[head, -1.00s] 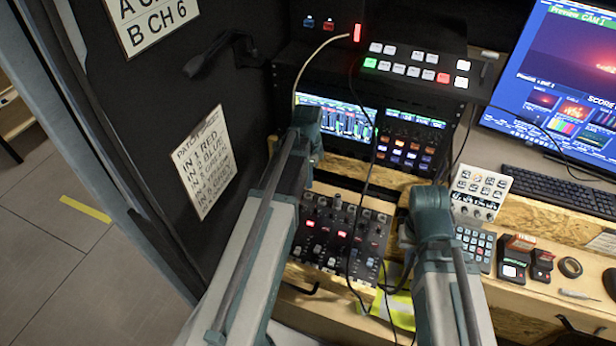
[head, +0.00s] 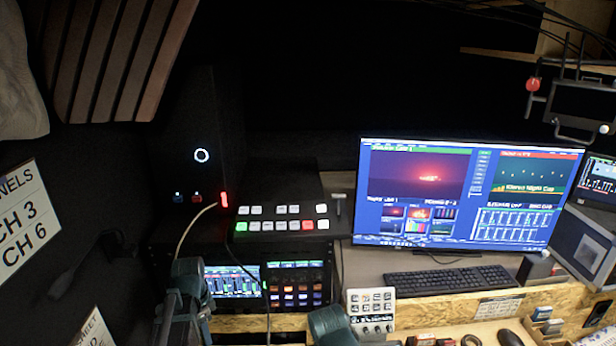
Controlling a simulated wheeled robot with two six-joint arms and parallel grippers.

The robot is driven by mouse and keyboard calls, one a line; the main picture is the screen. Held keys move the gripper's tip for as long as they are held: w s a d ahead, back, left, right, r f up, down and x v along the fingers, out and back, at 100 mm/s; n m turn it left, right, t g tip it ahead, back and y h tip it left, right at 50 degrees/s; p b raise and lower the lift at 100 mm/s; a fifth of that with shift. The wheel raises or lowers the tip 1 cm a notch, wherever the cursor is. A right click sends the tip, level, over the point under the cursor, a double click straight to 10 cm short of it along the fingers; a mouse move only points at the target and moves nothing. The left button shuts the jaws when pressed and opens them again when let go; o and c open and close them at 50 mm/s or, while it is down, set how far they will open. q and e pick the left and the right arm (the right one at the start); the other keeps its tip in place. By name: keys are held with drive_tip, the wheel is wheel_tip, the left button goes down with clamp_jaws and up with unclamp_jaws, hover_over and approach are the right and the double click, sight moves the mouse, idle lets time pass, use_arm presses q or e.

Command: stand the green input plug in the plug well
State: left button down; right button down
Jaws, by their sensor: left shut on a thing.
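I cannot make out the green input plug or the plug well in this view. My left gripper (head: 188,270) is at the lower left, in front of the rack. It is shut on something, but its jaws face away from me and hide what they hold. A pale cable (head: 186,232) runs from a red-lit piece (head: 224,199) beside the switcher down behind this gripper. Of my right arm only a teal part shows at the bottom edge. Its jaws are not in view.
The button switcher (head: 282,219) sits on the rack, with lit panels (head: 296,284) below. A large monitor (head: 440,195) and keyboard (head: 465,279) stand to the right. A white button pad (head: 371,310) is at the bench front.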

wheel_tip(320, 180, down, 6)
drive_tip(key=b, duration=0.6)
drive_tip(key=shift+b, duration=0.4)
